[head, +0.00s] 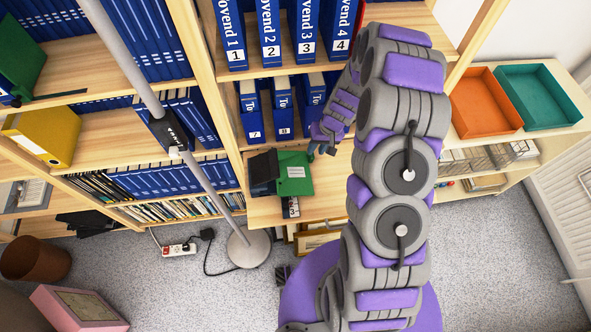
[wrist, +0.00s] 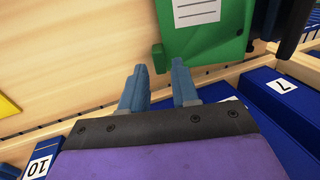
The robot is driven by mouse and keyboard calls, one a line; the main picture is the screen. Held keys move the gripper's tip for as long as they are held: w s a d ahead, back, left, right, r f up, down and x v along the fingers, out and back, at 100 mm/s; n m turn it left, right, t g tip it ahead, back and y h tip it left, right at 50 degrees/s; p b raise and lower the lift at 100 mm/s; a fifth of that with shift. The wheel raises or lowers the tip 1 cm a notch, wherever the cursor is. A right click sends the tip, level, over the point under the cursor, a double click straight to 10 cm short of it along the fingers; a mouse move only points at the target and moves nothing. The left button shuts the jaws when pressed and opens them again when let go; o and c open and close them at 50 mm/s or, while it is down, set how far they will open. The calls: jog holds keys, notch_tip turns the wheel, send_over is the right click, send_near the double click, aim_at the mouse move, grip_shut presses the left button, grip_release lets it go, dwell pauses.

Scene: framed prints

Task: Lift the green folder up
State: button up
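A green folder (head: 297,180) with a white label lies on a wooden shelf board in the middle of the head view, against a black folder or box (head: 263,172). In the wrist view the green folder (wrist: 212,42) is at the top, just beyond my fingertips. My gripper (head: 322,147) is just right of the folder in the head view. In the wrist view my gripper (wrist: 159,68) is open, with nothing between its two blue fingers. The right fingertip is close to the folder's lower edge; I cannot tell whether they touch.
Numbered blue binders (head: 270,32) fill the shelves above, and more (wrist: 285,100) stand beside my gripper. Another green folder (head: 22,58) and a yellow binder (head: 45,135) are at left. A lamp pole (head: 125,55) stands left. Orange (head: 484,102) and teal (head: 540,97) trays are at right.

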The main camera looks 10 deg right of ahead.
aim_at(313, 157)
jog(key=b+x, duration=0.1)
jog(key=x, duration=0.4)
jog(key=shift+s+f, duration=0.1)
jog(key=shift+f, duration=0.1)
jog(key=shift+d, duration=0.1)
grip_shut()
